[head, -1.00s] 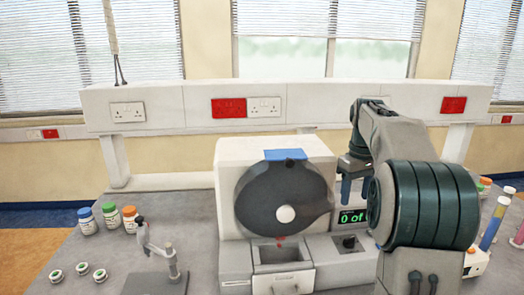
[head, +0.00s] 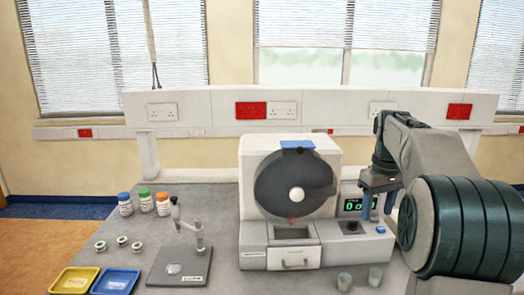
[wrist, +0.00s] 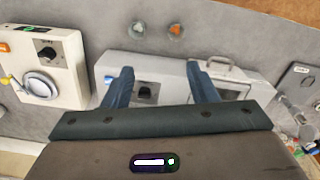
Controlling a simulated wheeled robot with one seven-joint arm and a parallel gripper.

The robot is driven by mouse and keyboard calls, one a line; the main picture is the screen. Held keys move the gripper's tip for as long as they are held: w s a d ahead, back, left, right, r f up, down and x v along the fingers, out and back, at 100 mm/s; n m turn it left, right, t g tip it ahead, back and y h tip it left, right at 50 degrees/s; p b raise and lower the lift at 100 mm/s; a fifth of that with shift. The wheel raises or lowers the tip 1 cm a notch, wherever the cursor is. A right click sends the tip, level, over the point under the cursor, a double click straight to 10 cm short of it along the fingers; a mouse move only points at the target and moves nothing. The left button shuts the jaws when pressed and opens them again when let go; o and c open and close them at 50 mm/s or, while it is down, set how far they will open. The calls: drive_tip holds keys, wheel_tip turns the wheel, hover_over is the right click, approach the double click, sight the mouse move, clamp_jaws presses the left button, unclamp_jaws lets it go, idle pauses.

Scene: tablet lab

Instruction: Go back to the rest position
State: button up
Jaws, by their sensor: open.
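My gripper (head: 376,203) is in the head view at the right, raised above the right part of the white machine (head: 248,180) and in front of its green display. Its two blue fingers are apart with nothing between them. In the wrist view my gripper (wrist: 159,78) is also open and empty, with the machine's dark square recess (wrist: 146,93) showing beyond and between the fingers. The machine has a dark round drum (head: 290,205) and a front drawer (head: 293,256). My arm hides part of the bench at the right.
Two small cups (head: 375,276) stand in front of the machine. A small stand (head: 198,235) on a grey plate is to its left. Several capped bottles (head: 145,201), a yellow tray (head: 74,280) and a blue tray (head: 116,281) lie farther left. Another white device (wrist: 50,60) shows in the wrist view.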

drive_tip(key=s+a+f+m+t, duration=0.1)
drive_tip(key=s+a+f, duration=0.2)
drive_tip(key=s, duration=0.5)
drive_tip(key=s+a+f+m+t, duration=0.1)
drive_tip(key=s+a+f, duration=0.3)
drive_tip(key=s, duration=0.5)
drive_tip(key=s+a+f+m+t, duration=0.1)
drive_tip(key=s+a+f, duration=0.2)
drive_tip(key=s+a, duration=0.4)
drive_tip(key=shift+s+f, duration=0.35)
drive_tip(key=shift+s, duration=0.6)
